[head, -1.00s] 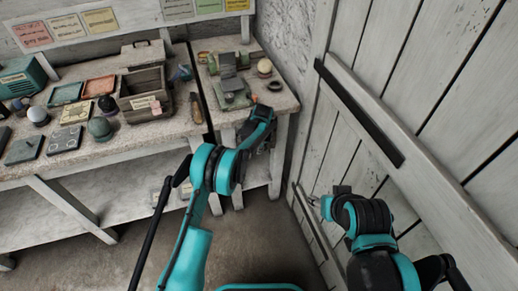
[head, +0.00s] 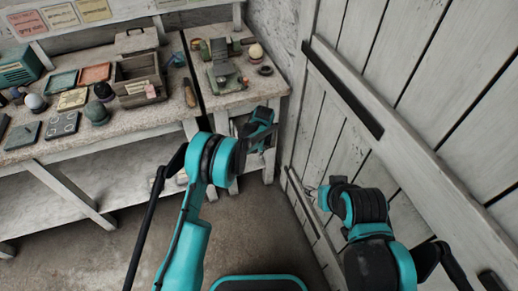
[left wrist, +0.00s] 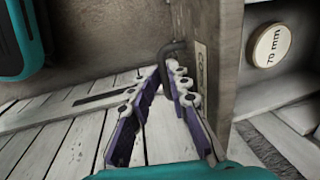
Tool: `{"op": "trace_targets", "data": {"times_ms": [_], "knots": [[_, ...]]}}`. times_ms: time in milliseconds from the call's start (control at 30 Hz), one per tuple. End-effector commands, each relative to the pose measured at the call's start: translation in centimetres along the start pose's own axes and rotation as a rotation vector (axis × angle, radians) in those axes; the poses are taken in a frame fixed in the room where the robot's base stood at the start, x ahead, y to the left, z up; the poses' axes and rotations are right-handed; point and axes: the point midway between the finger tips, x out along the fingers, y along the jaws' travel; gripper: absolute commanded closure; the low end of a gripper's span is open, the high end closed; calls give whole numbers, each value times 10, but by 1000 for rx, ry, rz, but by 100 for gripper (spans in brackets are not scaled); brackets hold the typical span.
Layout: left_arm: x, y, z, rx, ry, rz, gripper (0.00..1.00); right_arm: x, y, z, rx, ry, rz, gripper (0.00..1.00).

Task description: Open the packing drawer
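The packing drawer is under the small bench top at the right; in the head view my left gripper (head: 264,128) mostly hides it. In the left wrist view the drawer front (left wrist: 222,60) stands nearly edge-on, with a label on its outer face. The drawer is at least partly open: a pale round disc marked 70 mm (left wrist: 270,50) shows inside. The dark bent drawer handle (left wrist: 174,48) is between the fingertips of my left gripper (left wrist: 166,72), which are closed in on it. My right gripper (head: 312,191) is low beside the plank door, its fingers too small to read.
The small bench (head: 236,97) carries a grey device (head: 224,75) and a pale sphere (head: 255,51). A longer bench (head: 160,113) to its left holds trays, spheres and a wooden box (head: 138,78). The plank door (head: 425,90) stands close on the right. The floor in front is clear.

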Motion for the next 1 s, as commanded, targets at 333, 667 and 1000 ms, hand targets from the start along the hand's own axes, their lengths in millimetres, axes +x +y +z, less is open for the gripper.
{"op": "trace_targets", "data": {"times_ms": [333, 667, 1000], "knots": [[-18, 0, 0, 1, 0, 0, 83, 0, 0, 0, 0, 0, 0, 50], [-88, 0, 0, 1, 0, 0, 83, 0, 0, 0, 0, 0, 0, 50], [-120, 0, 0, 1, 0, -1, 83, 0, 0, 0, 0, 0, 0, 50]]}}
